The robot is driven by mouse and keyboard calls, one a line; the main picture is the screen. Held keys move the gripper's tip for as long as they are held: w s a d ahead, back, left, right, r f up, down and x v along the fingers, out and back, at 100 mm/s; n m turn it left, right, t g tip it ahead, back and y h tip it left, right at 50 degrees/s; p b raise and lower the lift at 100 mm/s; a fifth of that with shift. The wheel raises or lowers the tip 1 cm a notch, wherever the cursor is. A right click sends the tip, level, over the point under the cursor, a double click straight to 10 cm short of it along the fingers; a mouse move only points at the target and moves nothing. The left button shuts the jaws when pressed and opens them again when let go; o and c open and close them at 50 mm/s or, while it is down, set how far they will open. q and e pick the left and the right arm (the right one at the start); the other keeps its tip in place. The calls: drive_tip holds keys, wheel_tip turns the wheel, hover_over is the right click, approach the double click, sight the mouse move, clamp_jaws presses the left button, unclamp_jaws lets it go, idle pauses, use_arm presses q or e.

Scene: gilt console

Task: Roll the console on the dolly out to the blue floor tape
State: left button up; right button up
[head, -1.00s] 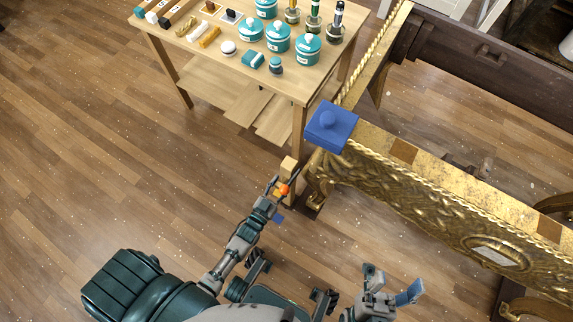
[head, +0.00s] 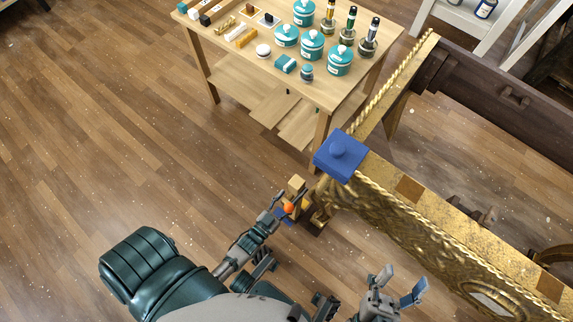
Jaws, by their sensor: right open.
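The gilt console (head: 432,232) stands at the right, its carved front facing me and its top frame open. A blue padded cap (head: 340,156) sits on its near left corner. A small wooden block (head: 296,184) and an orange ball-like piece (head: 288,208) show beside the leg under that corner. My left gripper (head: 281,209) is at the orange piece; its fingers are too small and overlapped to tell whether they hold it. My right gripper (head: 397,284) is open and empty, in front of the console. The dolly cannot be made out clearly, and no blue floor tape shows.
A wooden table (head: 248,62) with teal jars, bottles and small blocks stands just behind the console's left corner. A white rack (head: 468,28) is at the top right. The wood floor at the left is clear.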

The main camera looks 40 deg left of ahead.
use_arm(q)
drive_tip(key=shift+o, duration=0.6)
drive_tip(key=shift+s, duration=0.3)
drive_tip(key=s, duration=1.1)
drive_tip(key=shift+s+a, duration=0.2)
